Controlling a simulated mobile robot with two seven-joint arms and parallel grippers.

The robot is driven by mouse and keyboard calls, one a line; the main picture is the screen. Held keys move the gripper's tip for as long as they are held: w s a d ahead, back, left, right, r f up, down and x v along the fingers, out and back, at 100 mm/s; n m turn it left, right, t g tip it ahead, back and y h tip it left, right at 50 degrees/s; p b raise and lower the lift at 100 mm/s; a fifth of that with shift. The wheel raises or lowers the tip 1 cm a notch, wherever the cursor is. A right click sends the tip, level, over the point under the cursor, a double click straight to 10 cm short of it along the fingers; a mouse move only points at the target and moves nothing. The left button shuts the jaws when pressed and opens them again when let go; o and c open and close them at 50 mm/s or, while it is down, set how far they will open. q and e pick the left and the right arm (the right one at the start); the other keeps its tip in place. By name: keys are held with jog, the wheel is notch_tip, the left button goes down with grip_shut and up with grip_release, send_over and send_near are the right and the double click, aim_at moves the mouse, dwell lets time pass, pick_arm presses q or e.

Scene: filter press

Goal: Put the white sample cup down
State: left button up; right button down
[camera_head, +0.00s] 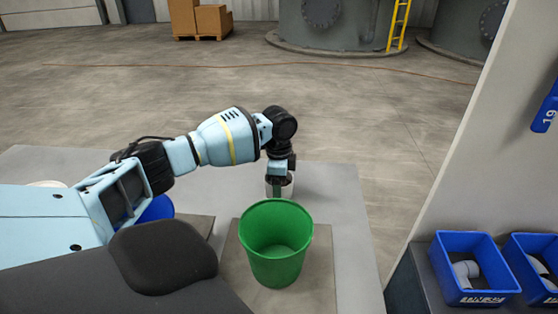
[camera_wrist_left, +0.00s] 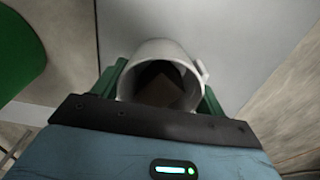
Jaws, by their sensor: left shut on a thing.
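The white sample cup (camera_wrist_left: 157,52) is between the two green fingers of my left gripper (camera_wrist_left: 160,88) in the left wrist view. It looks upright, and I see into its open mouth, where something dark brown lies. In the head view my left gripper (camera_head: 279,188) points down behind the green bucket, and the cup (camera_head: 288,190) shows partly around its fingers. The cup is over the grey table top; I cannot tell whether its base touches it. My right gripper is not in view.
The green bucket (camera_head: 276,254) stands on a mat just in front of the cup. A blue container (camera_head: 158,209) is partly hidden by my left arm. Blue bins (camera_head: 468,262) with grey parts stand at the right. The table (camera_head: 338,197) is clear right of the cup.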

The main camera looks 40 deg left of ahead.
pick_arm(q)
jog(key=shift+f, duration=0.75)
jog(key=o, duration=1)
jog(key=shift+f, duration=0.15)
jog(key=shift+c, duration=0.2)
notch_tip(320, 180, up, 12)
jog(key=shift+r+p, duration=0.15)
jog(key=shift+p, duration=0.35)
jog(key=shift+d, duration=0.1)
